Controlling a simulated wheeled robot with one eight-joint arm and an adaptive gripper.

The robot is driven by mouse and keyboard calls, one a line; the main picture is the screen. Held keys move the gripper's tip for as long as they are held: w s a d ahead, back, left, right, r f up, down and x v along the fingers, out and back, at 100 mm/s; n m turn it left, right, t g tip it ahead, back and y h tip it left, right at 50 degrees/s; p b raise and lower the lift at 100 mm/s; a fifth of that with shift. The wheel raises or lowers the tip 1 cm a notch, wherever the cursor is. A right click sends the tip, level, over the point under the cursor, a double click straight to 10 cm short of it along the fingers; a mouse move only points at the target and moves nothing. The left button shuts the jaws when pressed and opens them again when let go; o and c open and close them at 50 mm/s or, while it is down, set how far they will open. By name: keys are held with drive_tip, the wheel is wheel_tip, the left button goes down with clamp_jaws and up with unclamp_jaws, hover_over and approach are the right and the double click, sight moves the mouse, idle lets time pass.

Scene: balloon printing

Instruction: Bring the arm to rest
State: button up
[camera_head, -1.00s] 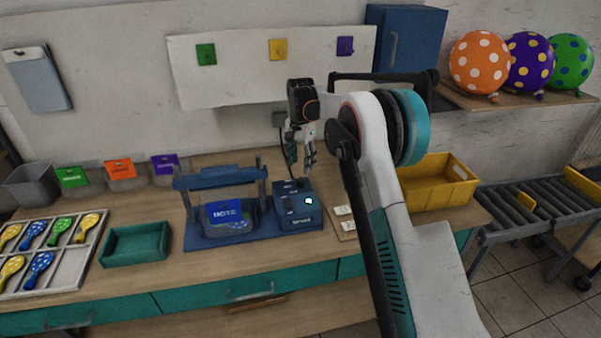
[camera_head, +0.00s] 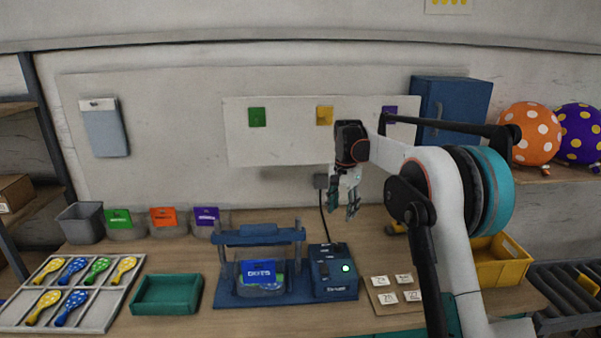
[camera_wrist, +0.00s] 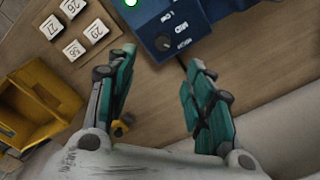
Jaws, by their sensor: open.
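My gripper (camera_head: 354,207) hangs above the back of the wooden table, behind and to the right of the blue printing press. Its teal fingers point downward and stand apart with nothing between them. In the wrist view my gripper (camera_wrist: 158,100) is also open and empty, with bare wood showing between the fingers. My arm reaches in from the right side of the head view and bends at the teal-banded joint. The wrist view shows part of the press's control box (camera_wrist: 170,28) beyond the fingertips.
A teal tray (camera_head: 166,295), a sorting tray (camera_head: 101,313) of flat balloons and a yellow crate (camera_head: 500,265) share the table. Numbered tiles (camera_head: 394,289) lie at right. A blue cabinet (camera_head: 450,108) hangs behind my arm.

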drive_tip(key=s+r+n+t+b, duration=0.1)
drive_tip(key=s+r+n+t, duration=0.1)
drive_tip(key=s+r, duration=0.65)
drive_tip(key=s+r+n+t+b, duration=0.1)
drive_tip(key=s+r+n, duration=0.2)
drive_tip(key=s, duration=1.1)
drive_tip(key=s+f+n+t+b, duration=0.1)
drive_tip(key=s+f, duration=0.4)
drive_tip(key=s, duration=0.6)
drive_tip(key=s+f+n+t+b, duration=0.1)
drive_tip(key=s+f, duration=0.5)
drive_tip(key=s, duration=0.6)
drive_tip(key=shift+s+n+t, duration=0.15)
drive_tip(key=shift+n+t, duration=0.75)
drive_tip(key=shift+n, duration=0.3)
